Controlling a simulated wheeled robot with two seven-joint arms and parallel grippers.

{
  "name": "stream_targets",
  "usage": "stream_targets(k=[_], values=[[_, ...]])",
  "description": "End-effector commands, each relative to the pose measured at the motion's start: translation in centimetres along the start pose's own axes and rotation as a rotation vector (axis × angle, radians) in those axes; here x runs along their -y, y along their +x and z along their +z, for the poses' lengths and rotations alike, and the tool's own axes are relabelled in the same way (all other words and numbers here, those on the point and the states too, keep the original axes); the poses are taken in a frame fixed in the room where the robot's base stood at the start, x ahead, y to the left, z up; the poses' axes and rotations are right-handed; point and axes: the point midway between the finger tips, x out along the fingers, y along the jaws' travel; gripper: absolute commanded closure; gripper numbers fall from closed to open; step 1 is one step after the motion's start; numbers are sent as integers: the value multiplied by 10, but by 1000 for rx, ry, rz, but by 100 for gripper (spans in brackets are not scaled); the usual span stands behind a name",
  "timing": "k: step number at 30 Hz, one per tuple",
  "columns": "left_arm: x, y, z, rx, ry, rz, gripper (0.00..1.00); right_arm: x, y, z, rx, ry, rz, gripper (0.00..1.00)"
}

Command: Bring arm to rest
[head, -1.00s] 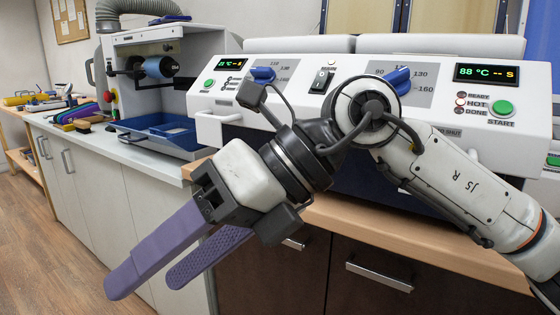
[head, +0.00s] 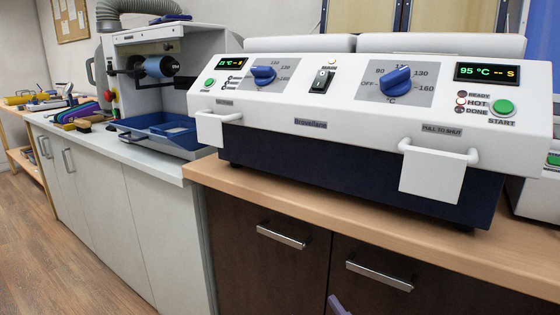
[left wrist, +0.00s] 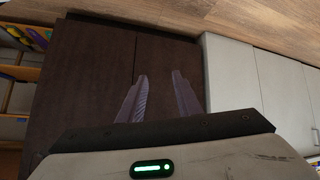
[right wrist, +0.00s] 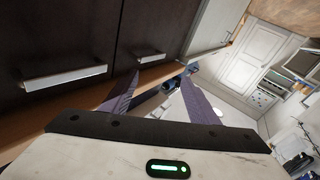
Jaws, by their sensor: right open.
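My right gripper (right wrist: 159,78) shows in the right wrist view with its two purple fingers apart and nothing between them. Dark cabinet fronts with metal handles lie beyond it. My left gripper (left wrist: 160,76) shows in the left wrist view, its purple fingers also apart and empty, in front of dark cabinet doors. In the head view only a small purple fingertip of mine (head: 338,306) shows at the bottom edge; the arms are otherwise out of that view. The white heating machine (head: 310,128) stands on the wooden counter, clear of both grippers.
The machine has blue knobs (head: 397,82), a display reading 95 °C (head: 486,72) and two white front handles (head: 440,152). The wooden counter edge (head: 300,205) runs below it. A grinder with a blue tray (head: 165,130) stands at left. Floor (head: 50,240) is free at left.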

Motion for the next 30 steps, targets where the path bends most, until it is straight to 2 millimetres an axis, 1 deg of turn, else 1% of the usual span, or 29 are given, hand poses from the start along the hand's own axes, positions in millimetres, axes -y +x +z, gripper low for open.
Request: stream_targets(k=[1, 2, 3, 5, 6, 8, 9, 11, 12, 14, 15, 16, 17, 18, 21, 24, 30], values=[[0, 0, 0, 0, 0, 0, 69, 0, -23, 36, 116, 55, 22, 45], [0, 0, 0, 0, 0, 0, 69, 0, -36, 55, 178, 84, 32, 45], [0, 0, 0, 0, 0, 0, 69, 1, -53, 78, 257, 119, 44, 45], [0, 0, 0, 0, 0, 0, 69, 5, -80, 107, 365, 166, 58, 45], [0, 0, 0, 0, 0, 0, 69, 8, -97, 124, 431, 194, 64, 45], [0, 0, 0, 0, 0, 0, 69, 12, -122, 146, 521, 232, 72, 45], [0, 0, 0, 0, 0, 0, 69, 16, -139, 159, 576, 256, 75, 45], [0, 0, 0, 0, 0, 0, 69, 22, -163, 175, 652, 289, 79, 45], [0, 0, 0, 0, 0, 0, 69, 26, -180, 184, 702, 311, 81, 45], [0, 0, 0, 0, 0, 0, 69, 33, -204, 197, 773, 341, 82, 45], [0, 0, 0, 0, 0, 0, 69, 37, -220, 204, 820, 361, 83, 45], [0, 0, 0, -1, 0, 0, 69, 41, -232, 209, 854, 377, 83, 45], [-3, -13, -14, 2, 1, -1, 69, 36, -223, 190, 841, 367, 83, 45], [-4, -19, -20, 7, 5, -3, 69, 33, -221, 182, 841, 360, 83, 45], [-5, -33, -35, 8, 17, -8, 69, 29, -220, 168, 853, 347, 83, 45], [-2, -37, -40, 31, 26, -20, 69, 24, -219, 152, 866, 335, 83, 45], [-3, -58, -60, 55, 45, -34, 69, 16, -219, 125, 892, 312, 83, 45]])
